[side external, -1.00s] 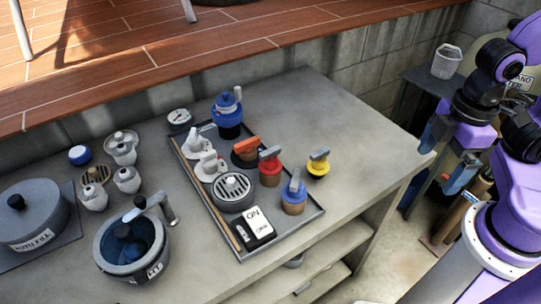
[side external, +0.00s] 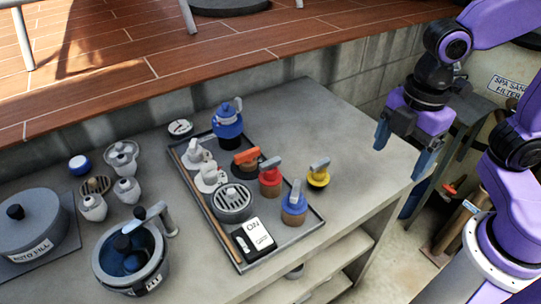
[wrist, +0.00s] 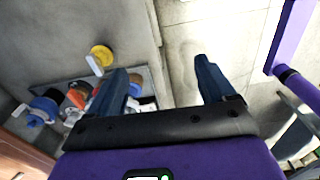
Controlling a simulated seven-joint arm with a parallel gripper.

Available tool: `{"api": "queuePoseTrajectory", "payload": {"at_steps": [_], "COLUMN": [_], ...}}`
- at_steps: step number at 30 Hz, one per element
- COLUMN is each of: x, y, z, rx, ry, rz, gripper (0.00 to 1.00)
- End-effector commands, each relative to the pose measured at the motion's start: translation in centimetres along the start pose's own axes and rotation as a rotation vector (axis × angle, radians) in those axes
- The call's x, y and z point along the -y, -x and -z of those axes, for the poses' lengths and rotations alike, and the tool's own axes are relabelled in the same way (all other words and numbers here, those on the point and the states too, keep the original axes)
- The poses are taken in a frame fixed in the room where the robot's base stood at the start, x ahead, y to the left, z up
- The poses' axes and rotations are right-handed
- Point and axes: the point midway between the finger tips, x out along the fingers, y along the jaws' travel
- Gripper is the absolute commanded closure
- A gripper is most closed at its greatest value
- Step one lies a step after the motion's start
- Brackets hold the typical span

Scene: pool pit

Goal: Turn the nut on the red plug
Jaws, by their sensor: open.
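The red plug (side external: 269,186) stands upright on the dark tray, with a grey wing-like nut (side external: 271,163) on top. An orange-topped plug is at its left, a yellow plug at its right and a blue plug in front. My gripper (side external: 403,150) is open and empty, pointing down above the right end of the bench, well to the right of the red plug. In the wrist view my gripper (wrist: 163,70) shows its two blue fingers wide apart with bare surface between. The red plug is not clearly visible there; the left finger covers part of the plug group.
The yellow plug (side external: 318,179) stands outside the tray (side external: 307,236), between my gripper and the red plug. The blue plug (side external: 293,208) and a tall blue-topped pot (side external: 227,122) are close by. The bench top (side external: 345,135) at right is clear. A grey block wall runs behind.

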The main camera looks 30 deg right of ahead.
Motion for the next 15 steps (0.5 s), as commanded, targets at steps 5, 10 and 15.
{"api": "queuePoseTrajectory", "payload": {"at_steps": [5, 10, 15], "x": [-4.4, -8.4, -12.3], "y": [1.7, 3.2, 4.4], "z": [3.9, 7.0, 9.9], "rx": [0.004, 0.008, 0.01], "ry": [0.307, 0.607, 0.906], "rz": [0.001, 0.005, 0.011], "gripper": [0.17, 0.17, 0.17]}}
